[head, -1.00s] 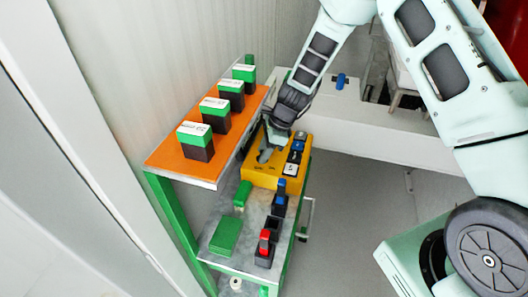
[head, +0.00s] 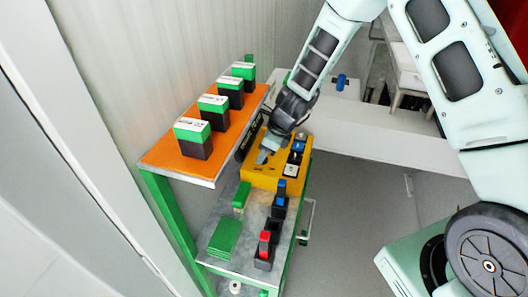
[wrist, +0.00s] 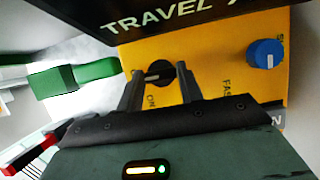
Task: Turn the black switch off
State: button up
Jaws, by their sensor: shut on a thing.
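The black switch (wrist: 161,76) is a round knob with a pale mark on the yellow control box. In the wrist view the two fingers of my gripper (wrist: 160,73) stand on either side of it, closed on its sides. Lettering beside the switch is partly covered by a finger. In the head view my gripper (head: 264,156) reaches down onto the top of the yellow box (head: 259,179), and the switch is hidden there.
A blue knob (wrist: 265,53) is to the right on the same panel. A black display reading TRAVEL (wrist: 190,18) stands close beyond the fingers. An orange shelf (head: 166,160) with several green-and-black blocks is left of the box. Green pieces (head: 225,238) lie on the lower grey shelf.

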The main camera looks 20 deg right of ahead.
jog(key=o, duration=0.7)
jog(key=shift+r, duration=0.15)
jog(key=v, duration=1.7)
